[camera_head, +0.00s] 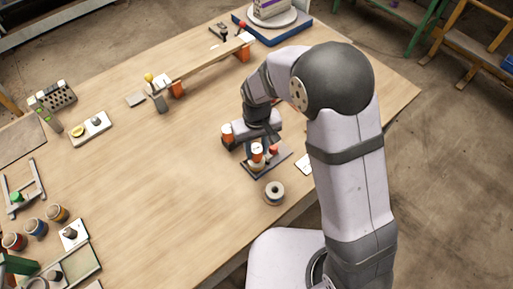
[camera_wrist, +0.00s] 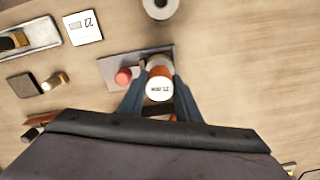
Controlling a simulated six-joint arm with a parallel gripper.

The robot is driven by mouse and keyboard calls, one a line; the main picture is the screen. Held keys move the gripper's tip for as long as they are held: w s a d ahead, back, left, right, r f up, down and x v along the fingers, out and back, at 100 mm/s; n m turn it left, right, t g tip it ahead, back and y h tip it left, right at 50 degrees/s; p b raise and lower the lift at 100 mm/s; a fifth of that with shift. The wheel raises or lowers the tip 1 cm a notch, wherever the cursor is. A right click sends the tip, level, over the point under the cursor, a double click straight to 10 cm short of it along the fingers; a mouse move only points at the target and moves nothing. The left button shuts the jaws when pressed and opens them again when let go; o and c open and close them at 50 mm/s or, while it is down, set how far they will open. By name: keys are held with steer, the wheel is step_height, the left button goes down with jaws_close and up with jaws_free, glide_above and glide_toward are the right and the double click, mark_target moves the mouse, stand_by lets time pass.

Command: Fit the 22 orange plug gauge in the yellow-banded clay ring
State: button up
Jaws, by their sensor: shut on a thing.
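The orange plug gauge (camera_head: 257,150) has a white printed top and stands over a dark plate (camera_head: 252,165). In the wrist view, the gauge (camera_wrist: 160,88) is between the two blue-grey fingers of my gripper (camera_wrist: 160,76), which is shut on it. Its print is too small to read surely. I cannot tell whether it still touches the plate. My gripper (camera_head: 262,141) hangs over the plate in the head view. The yellow-banded clay ring (camera_head: 57,213) stands at the lower left of the table, far from my gripper, beside blue-banded (camera_head: 36,227) and red-banded (camera_head: 14,241) ones.
A red-topped piece (camera_wrist: 123,76) sits on the plate close to the held gauge. Another orange and white piece (camera_head: 227,132) is left of my gripper. The table middle is clear.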

steer(key=shift+f+b, duration=0.35)
steer(key=shift+f, duration=0.2)
stand_by(0.4)
steer(key=o, duration=1.2)
steer(key=shift+r+b, duration=0.85)
steer(key=shift+r, duration=2.85)
steer(key=shift+w, duration=0.1)
